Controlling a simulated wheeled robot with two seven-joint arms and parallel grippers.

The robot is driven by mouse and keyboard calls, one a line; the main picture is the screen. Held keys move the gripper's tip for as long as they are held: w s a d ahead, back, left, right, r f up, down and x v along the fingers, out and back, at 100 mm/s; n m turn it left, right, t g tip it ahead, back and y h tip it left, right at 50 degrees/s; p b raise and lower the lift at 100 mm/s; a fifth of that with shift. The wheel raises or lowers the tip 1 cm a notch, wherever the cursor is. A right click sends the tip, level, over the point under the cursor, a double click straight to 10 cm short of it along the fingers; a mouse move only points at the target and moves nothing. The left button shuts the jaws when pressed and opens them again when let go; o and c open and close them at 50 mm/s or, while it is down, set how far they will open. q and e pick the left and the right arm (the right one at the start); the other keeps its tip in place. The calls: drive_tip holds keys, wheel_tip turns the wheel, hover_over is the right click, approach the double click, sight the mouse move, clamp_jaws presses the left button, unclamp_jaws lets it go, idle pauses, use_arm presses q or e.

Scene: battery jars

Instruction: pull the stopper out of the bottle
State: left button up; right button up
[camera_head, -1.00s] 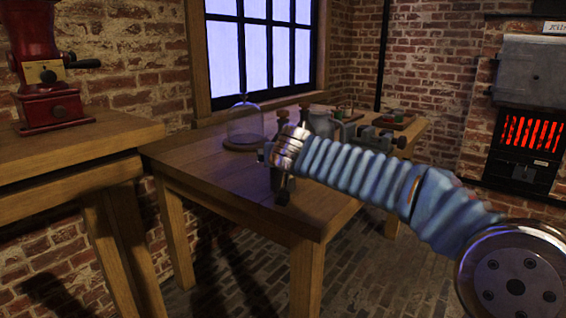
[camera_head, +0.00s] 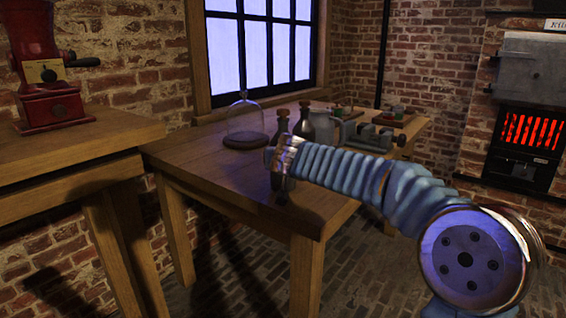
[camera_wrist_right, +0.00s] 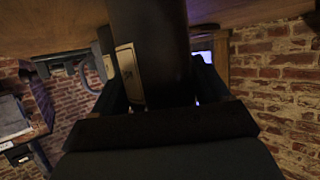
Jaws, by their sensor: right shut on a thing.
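My right gripper (camera_head: 278,172) reaches in from the right at the near side of the wooden table. In the wrist view it is shut on a dark bottle (camera_wrist_right: 150,45) with a pale label. In the head view the front dark bottle (camera_head: 282,127) shows its neck and brown stopper (camera_head: 283,113) above my wrist, and the stopper sits in the neck. My wrist hides most of its body, and I cannot tell whether its base touches the table. A second dark stoppered bottle (camera_head: 304,122) stands just to the right. My left gripper is not in view.
A glass dome (camera_head: 246,120) on a round base stands left of the bottles. A grey jug (camera_head: 325,126) and a metal vise-like tool (camera_head: 372,137) stand to the right. The table's (camera_head: 205,155) left front is clear. A red grinder (camera_head: 48,75) stands on another table.

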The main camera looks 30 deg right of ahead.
sight(284, 119)
drive_tip(key=shift+c, duration=0.6)
wheel_tip(284, 119, up, 10)
drive_tip(key=p, duration=0.2)
drive_tip(key=shift+p, duration=0.35)
drive_tip(key=o, duration=0.6)
drive_tip(key=c, duration=0.9)
